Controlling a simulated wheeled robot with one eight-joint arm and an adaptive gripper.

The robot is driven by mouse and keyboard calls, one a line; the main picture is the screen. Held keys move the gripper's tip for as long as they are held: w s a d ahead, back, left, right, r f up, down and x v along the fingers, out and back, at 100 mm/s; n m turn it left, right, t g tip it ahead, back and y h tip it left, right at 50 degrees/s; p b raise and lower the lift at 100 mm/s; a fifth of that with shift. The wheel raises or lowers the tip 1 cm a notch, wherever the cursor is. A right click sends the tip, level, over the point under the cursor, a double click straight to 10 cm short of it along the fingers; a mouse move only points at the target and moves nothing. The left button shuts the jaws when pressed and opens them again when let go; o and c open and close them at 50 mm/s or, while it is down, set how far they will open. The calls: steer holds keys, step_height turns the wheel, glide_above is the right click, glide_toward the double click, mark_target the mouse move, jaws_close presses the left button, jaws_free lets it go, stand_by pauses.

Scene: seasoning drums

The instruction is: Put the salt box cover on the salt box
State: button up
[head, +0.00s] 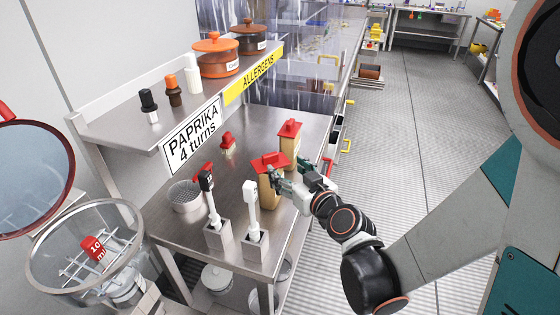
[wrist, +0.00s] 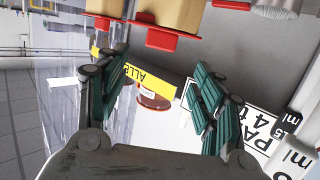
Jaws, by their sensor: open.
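Two tan boxes stand on the steel table, the nearer box (head: 270,193) and the farther box (head: 290,154). A red cover (head: 271,162) sits on the nearer box and another red cover (head: 289,129) on the farther one. I cannot tell which is the salt box. Both covers also show in the wrist view, the larger (wrist: 174,41) at upper middle and the smaller (wrist: 104,22) to its left. My gripper (head: 293,177) is open beside the nearer box, on its right. In the wrist view the space between its fingers (wrist: 161,66) is empty.
A small red-topped item (head: 227,143) stands farther back on the table. Black (head: 209,190) and white (head: 250,207) handled tools stand in metal holders at the front. A metal cup (head: 186,197) is left of them. A shelf (head: 120,133) with pots overhangs the back.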

steer(key=v, duration=0.3)
steer(key=s+d+r+m+g+h, duration=0.3)
steer(key=s+d+m+g+h, duration=0.2)
steer(key=s+d, duration=1)
steer(key=s+g+h, duration=0.1)
steer(key=s+g, duration=0.1)
steer(key=s, duration=0.1)
steer(key=shift+s+h, duration=0.15)
steer(key=shift+h, duration=0.15)
steer(key=shift+r, duration=0.1)
